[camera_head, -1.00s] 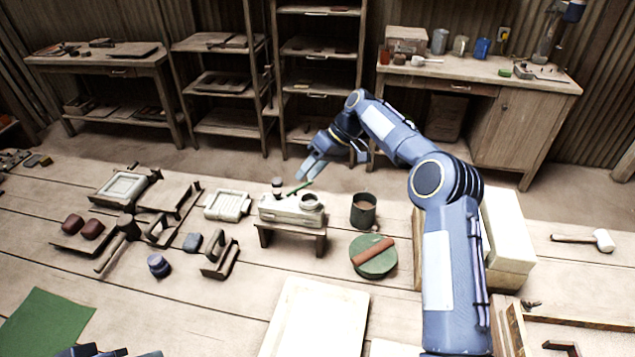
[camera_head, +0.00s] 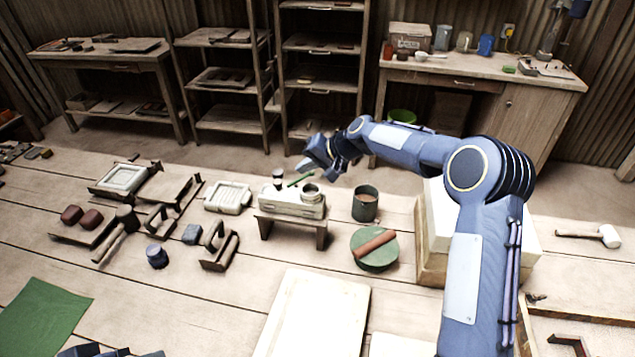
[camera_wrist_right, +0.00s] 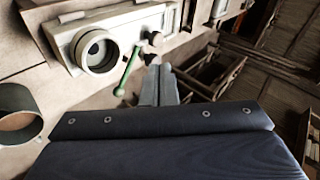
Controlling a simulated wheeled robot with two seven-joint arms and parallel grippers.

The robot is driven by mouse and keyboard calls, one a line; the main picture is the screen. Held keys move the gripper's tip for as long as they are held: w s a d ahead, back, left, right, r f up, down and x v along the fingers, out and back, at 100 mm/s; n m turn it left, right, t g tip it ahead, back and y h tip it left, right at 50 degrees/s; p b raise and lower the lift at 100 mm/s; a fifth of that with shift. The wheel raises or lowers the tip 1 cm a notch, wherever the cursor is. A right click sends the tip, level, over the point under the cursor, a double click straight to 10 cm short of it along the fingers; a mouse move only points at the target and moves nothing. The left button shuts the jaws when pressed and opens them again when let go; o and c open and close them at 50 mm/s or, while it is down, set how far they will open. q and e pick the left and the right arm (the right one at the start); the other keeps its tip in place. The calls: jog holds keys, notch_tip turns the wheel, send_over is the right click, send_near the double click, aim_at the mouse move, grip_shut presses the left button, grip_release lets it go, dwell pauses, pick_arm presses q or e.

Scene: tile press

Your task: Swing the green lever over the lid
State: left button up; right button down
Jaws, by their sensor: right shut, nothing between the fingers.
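The press is a pale block (camera_head: 290,205) on a low dark stand, with a round ring (camera_head: 312,192) and a small knobbed post (camera_head: 278,178) on top. The green lever (camera_head: 301,180) lies slantwise at the block's far side, between post and ring. In the wrist view the lever (camera_wrist_right: 128,68) points away from the block, its round end free. I cannot tell which part is the lid. My right gripper (camera_head: 308,166) is shut and empty just beyond the lever; in the wrist view its fingertips (camera_wrist_right: 160,72) are beside the lever, apparently apart from it. Dark blue parts of my left arm show at the bottom left edge.
A dark green cup (camera_head: 365,204) and a round green disc with a brown roller (camera_head: 375,250) stand right of the press. A pale tile mould (camera_head: 228,197) lies left of it. A large pale board (camera_head: 312,315) lies in front.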

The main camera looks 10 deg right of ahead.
aim_at(300, 179)
jog(key=s+d+f+m+t+h+b, duration=0.2)
jog(key=d+f+m+t+h, duration=0.2)
jog(key=d+m, duration=0.45)
pick_arm(q)
jog(key=shift+f+p, duration=0.6)
jog(key=shift+f, duration=0.2)
pick_arm(e)
jog(key=w+a+f+m, duration=0.1)
jog(key=w+a+f, duration=0.2)
jog(key=w+f, duration=0.3)
jog(key=shift+w+a+m, duration=0.35)
jog(key=shift+w, duration=0.6)
jog(key=shift+w, duration=0.45)
pick_arm(q)
jog(key=shift+w+a+f, duration=0.15)
jog(key=shift+w+f, duration=0.1)
jog(key=shift+w, duration=0.15)
pick_arm(e)
jog(key=shift+w+a, duration=0.2)
jog(key=shift+w, duration=0.65)
jog(key=shift+w+a, duration=0.15)
jog(key=shift+w, duration=0.65)
jog(key=shift+r, duration=0.15)
